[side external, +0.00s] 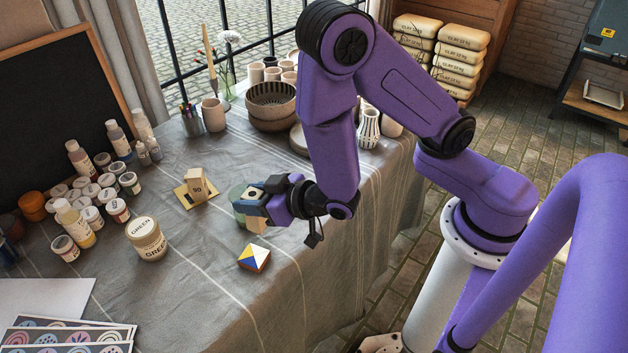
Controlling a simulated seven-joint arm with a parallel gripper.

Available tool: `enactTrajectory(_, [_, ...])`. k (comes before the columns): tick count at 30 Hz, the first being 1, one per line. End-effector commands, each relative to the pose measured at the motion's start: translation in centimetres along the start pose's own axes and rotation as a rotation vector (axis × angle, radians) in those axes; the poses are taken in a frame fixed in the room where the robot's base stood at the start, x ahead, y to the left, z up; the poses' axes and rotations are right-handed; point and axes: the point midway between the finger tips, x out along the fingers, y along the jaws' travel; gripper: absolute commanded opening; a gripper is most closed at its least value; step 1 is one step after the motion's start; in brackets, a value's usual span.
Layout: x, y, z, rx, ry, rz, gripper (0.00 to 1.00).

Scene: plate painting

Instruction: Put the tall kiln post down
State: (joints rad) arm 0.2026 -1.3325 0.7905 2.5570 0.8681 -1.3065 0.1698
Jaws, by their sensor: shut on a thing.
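My gripper (250,208) is above the grey-clothed table near its right side, its fingers pointing left. It is shut on a beige block, seemingly the tall kiln post (256,226), whose lower part shows below the fingers. The fingers hide its upper part, and I cannot tell whether its foot touches the cloth. A round greenish piece (237,194) shows partly behind the fingers. Another beige block with a printed number (196,182) stands on a yellow card (182,195) to the left.
A blue, yellow and white tile (254,258) lies just in front of my gripper. A jar marked GREEN (146,238) stands to the left, with several paint pots beyond. Bowls (271,103) and vases stand at the back. The cloth at front centre is clear.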

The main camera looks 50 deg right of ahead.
Motion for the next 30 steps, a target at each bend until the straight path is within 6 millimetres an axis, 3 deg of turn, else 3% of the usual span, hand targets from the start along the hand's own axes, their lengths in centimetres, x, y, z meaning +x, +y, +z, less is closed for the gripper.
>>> enactTrajectory(5, [1.6, 6.0, 0.2, 0.062, -0.001, 0.151, 0.04])
enactTrajectory(11, [2.3, 15.3, 1.1, 0.156, -0.002, 0.378, 0.04])
enactTrajectory(18, [0.8, 26.1, 3.2, 0.267, -0.002, 0.644, 0.04])
enactTrajectory(21, [-0.5, 29.9, 4.2, 0.307, 0.000, 0.742, 0.04])
enactTrajectory(25, [-2.0, 33.5, 5.3, 0.348, 0.001, 0.838, 0.04])
enactTrajectory(30, [-3.2, 35.9, 6.2, 0.375, 0.001, 0.905, 0.04])
